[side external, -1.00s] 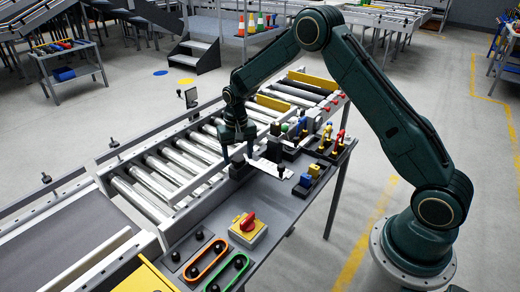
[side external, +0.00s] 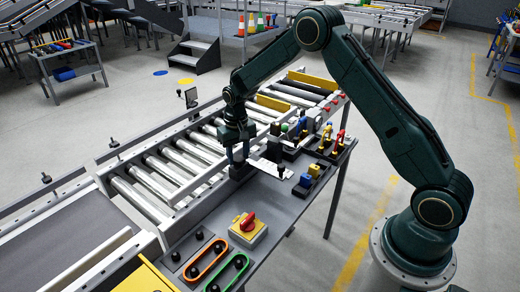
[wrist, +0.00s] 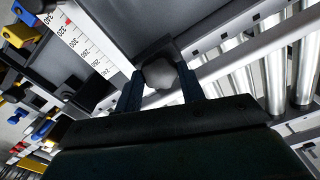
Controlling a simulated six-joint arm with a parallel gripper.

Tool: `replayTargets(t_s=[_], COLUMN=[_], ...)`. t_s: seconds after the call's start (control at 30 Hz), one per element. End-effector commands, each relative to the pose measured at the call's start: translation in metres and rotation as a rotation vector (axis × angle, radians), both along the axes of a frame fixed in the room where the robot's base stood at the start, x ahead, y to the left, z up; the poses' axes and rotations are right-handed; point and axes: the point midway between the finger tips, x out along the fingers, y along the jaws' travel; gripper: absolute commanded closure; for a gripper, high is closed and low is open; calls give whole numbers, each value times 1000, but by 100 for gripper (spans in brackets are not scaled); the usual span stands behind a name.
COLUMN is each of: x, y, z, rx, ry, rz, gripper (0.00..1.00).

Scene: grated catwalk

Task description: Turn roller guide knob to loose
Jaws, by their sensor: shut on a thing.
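The roller guide knob (wrist: 158,73) shows in the wrist view as a grey, faceted knob on a dark mount. My gripper (wrist: 160,78) has one finger on each side of it and is shut on it. In the side view my gripper (side external: 238,160) points down at a dark block (side external: 237,174) on the table beside the rollers. The knob itself is mostly hidden there by the fingers. I see no loose or tight marking on the knob.
A white numbered scale (wrist: 88,45) lies close to the knob. The roller conveyor (side external: 165,170) runs alongside the table. Clamps and small fixtures (side external: 325,140) stand to the right. A red rotary switch on a yellow box (side external: 247,226) sits at the front.

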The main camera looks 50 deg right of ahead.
Motion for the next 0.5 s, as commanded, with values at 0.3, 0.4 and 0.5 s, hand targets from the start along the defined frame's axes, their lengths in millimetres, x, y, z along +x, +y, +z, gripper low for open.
replayTargets(t_s=[0.3, 0.4, 0.5], x=[1, 1, 1], y=[0, 0, 0], z=[0, 0, 0], rx=[-1, 0, 0], ry=[-2, -2, -2], rz=[260, 355, 450], gripper=[84, 84, 84])
